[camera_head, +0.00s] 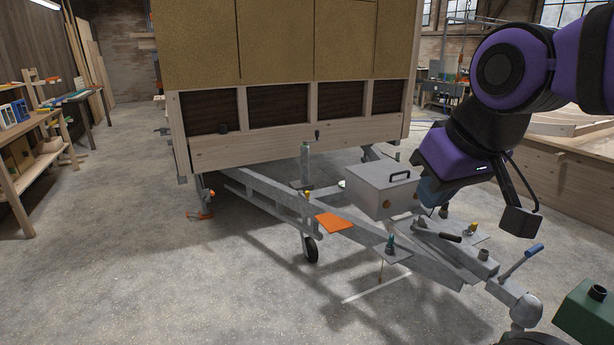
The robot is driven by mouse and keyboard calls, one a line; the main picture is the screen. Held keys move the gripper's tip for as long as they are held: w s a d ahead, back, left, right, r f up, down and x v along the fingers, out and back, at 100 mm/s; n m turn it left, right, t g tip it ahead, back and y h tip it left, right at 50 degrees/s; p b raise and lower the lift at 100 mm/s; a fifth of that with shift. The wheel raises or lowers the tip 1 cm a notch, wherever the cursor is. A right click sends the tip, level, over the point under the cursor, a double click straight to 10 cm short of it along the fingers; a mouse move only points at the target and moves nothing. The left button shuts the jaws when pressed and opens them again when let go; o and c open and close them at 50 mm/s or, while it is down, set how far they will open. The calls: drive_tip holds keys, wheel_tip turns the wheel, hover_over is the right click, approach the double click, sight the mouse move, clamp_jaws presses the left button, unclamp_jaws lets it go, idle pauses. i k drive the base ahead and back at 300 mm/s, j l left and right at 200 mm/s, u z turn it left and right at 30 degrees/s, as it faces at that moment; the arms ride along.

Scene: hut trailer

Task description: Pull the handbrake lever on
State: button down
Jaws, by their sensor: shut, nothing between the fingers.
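A lever with a black grip (446,237), which looks like the handbrake lever, lies low and nearly flat on the trailer's drawbar, between the grey box and the coupling. My gripper (443,211) points down just above and behind this lever, to the right of the grey box. It is shut and empty. Its fingers are small and dark here, and I cannot tell whether they touch the lever. A second lever with a blue handle (527,256) stands tilted up on the coupling head (519,297).
The grey lidded box (382,190) stands on the drawbar close to the left of my gripper. An orange plate (334,223) and a jockey wheel (310,249) are farther left. A green block (585,312) is at the lower right. The floor in front is clear.

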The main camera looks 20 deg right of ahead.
sight(453, 238)
drive_tip(key=i+z, duration=0.2)
drive_tip(key=z, duration=0.25)
drive_tip(key=i+z, duration=0.25)
drive_tip(key=z, duration=0.25)
drive_tip(key=i+j+z, duration=0.1)
drive_tip(key=z, duration=0.35)
drive_tip(key=i+j+z, duration=0.2)
drive_tip(key=z, duration=0.25)
drive_tip(key=i+j+z, duration=0.2)
